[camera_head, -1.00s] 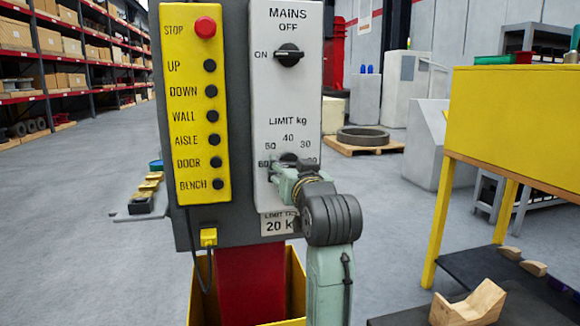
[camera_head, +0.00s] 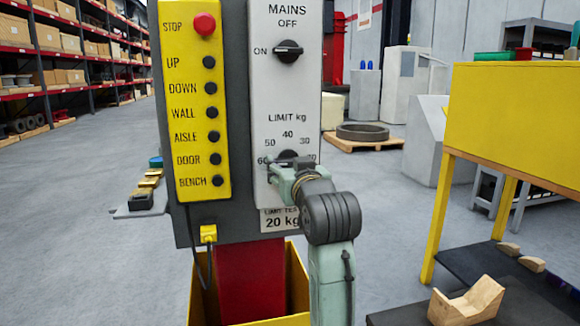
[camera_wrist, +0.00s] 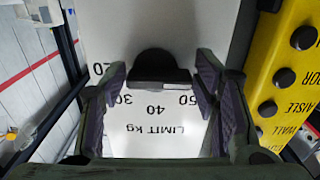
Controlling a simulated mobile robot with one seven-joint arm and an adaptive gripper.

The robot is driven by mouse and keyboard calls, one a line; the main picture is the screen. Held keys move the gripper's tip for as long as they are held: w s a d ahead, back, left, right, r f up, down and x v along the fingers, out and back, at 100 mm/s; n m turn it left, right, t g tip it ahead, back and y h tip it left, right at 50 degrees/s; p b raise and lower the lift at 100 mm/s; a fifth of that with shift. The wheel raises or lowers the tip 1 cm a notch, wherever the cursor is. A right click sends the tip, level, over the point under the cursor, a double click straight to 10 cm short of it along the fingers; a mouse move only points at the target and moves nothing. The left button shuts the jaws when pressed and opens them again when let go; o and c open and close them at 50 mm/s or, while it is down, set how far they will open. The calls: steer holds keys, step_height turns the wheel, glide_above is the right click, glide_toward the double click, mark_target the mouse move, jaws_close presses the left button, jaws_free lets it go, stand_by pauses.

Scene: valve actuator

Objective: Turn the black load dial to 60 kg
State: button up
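The black load dial (camera_head: 287,155) sits low on the white panel under "LIMIT kg", partly hidden by my gripper (camera_head: 282,178). In the wrist view the scale is upside down and the dial (camera_wrist: 153,64) shows as a dark knob with a roughly level bar. Which end points is unclear. My gripper (camera_wrist: 161,84) is open, with one finger on each side of the dial and small gaps seeming to show. The 20, 30, 40 and 50 marks show there; the 60 mark (camera_head: 262,161) is seen in the head view at the dial's left.
The black MAINS switch (camera_head: 288,51) is above, its bar level towards ON. A yellow button strip (camera_head: 196,100) with a red STOP button (camera_head: 204,23) stands left of the white panel. A "20 kg" label (camera_head: 280,222) is below. A yellow-sided bench (camera_head: 515,110) stands at right.

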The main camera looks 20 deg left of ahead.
steer(key=shift+o, duration=1.4)
steer(key=shift+d, duration=0.1)
steer(key=v, duration=1.2)
